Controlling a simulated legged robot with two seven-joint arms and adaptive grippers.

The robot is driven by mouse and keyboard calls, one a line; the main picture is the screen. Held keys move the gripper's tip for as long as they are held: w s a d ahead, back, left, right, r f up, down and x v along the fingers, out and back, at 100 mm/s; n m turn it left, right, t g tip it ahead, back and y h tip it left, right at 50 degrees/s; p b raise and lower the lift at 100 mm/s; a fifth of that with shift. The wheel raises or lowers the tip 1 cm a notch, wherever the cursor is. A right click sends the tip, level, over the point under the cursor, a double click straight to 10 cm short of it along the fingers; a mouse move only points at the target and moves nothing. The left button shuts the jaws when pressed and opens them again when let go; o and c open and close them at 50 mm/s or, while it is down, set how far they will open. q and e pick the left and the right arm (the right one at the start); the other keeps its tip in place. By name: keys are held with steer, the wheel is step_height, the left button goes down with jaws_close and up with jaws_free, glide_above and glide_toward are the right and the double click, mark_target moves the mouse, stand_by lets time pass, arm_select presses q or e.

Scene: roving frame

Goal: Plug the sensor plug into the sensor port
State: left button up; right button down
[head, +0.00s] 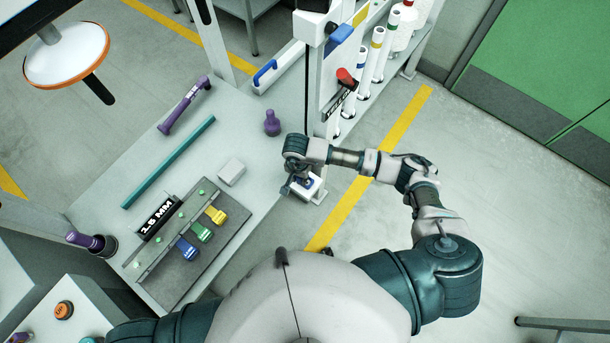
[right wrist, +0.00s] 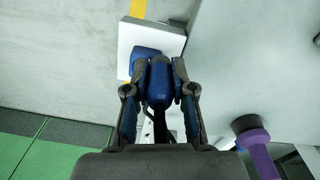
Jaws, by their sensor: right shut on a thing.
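In the right wrist view my right gripper (right wrist: 160,80) is shut on the blue sensor plug (right wrist: 158,84), with a finger on either side and a dark cable trailing behind. Just beyond the plug's tip is a white box (right wrist: 150,35) with a blue sensor port (right wrist: 145,56) on its face. The plug's tip overlaps the port's edge in this view; I cannot tell whether they touch. In the head view my right gripper (head: 298,184) points down over the white box (head: 316,193) at the table's edge, largely hiding plug and port. My left gripper is out of view.
The grey table (head: 240,125) holds a purple knob (head: 272,123), a small white block (head: 231,172), a teal bar (head: 168,162) and a panel with coloured levers (head: 202,232). A white post with a red-handled valve (head: 345,78) stands behind.

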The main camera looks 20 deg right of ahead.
steer(key=shift+a, duration=0.2)
steer(key=d, duration=0.5)
steer(key=shift+f, duration=0.2)
steer(key=shift+a+r, duration=0.15)
steer(key=shift+a, duration=1.6)
steer(key=shift+d+f+b, duration=0.3)
steer(key=shift+d, duration=0.5)
steer(key=shift+d+f+b, duration=0.25)
steer(key=shift+d+f, duration=0.05)
steer(key=shift+d, duration=0.45)
steer(key=shift+a+r, duration=0.35)
steer(key=shift+a, duration=0.4)
steer(key=shift+a+r, duration=0.1)
steer(key=shift+a, duration=0.5)
steer(key=shift+d, duration=1.15)
steer(key=shift+a, duration=1.2)
steer(key=shift+d, duration=1.05)
steer(key=shift+d+b, duration=0.3)
steer(key=shift+b, duration=0.05)
steer(key=shift+a, duration=0.65)
steer(key=shift+d, duration=0.5)
steer(key=shift+a, duration=0.65)
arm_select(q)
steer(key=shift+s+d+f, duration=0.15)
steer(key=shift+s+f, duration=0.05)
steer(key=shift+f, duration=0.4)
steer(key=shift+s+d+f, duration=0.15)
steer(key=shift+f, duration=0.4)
